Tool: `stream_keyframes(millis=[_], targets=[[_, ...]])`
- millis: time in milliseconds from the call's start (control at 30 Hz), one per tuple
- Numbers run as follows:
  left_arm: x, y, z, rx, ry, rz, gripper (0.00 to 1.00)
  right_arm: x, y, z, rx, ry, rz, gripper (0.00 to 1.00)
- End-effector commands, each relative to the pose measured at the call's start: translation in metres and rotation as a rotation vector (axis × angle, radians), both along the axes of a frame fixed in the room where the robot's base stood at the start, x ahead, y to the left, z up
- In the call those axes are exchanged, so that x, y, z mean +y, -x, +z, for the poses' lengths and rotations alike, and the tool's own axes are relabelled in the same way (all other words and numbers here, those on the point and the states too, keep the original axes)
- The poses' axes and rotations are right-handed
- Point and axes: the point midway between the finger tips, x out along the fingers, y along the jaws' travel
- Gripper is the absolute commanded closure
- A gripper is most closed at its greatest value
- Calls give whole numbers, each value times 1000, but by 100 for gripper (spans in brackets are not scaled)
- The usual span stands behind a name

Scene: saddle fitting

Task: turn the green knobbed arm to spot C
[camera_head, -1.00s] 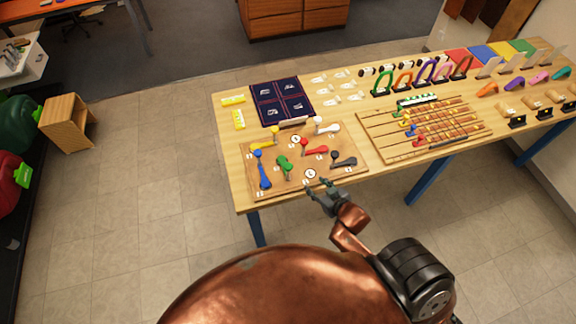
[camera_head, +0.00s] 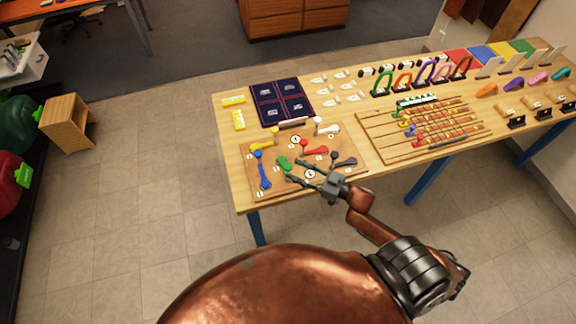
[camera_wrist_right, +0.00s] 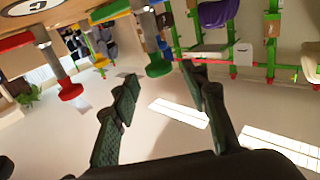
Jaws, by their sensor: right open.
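The green knobbed arm (camera_head: 284,162) lies on the wooden board (camera_head: 335,180), between the blue arm (camera_head: 263,175) and the red arm (camera_head: 316,150). My right gripper (camera_head: 292,171) is open, its fingers spread low over the front of the board. Its fingertips are close to the green arm and partly cover it; I cannot tell whether they touch it. Spot C cannot be read among the small white marks. My left gripper is out of view.
The yellow arm (camera_head: 264,144), white arm (camera_head: 326,129) and dark grey arm (camera_head: 344,160) share the board. A dark blue mat (camera_head: 283,103) lies behind it, and a bead frame (camera_head: 425,128) stands to the right.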

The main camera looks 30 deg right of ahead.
Motion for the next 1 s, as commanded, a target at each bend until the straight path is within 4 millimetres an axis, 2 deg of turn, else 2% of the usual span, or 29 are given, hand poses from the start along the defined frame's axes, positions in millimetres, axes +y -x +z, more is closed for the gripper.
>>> stream_keyframes(millis=[100,300,633,1000], targets=[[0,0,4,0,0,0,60,10,-17,1,0,-1,-1,59],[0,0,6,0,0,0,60,20,-32,0,-1,1,-1,59],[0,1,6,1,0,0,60,21,-34,0,2,1,-1,60],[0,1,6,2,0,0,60,21,-34,0,1,1,-1,85]])
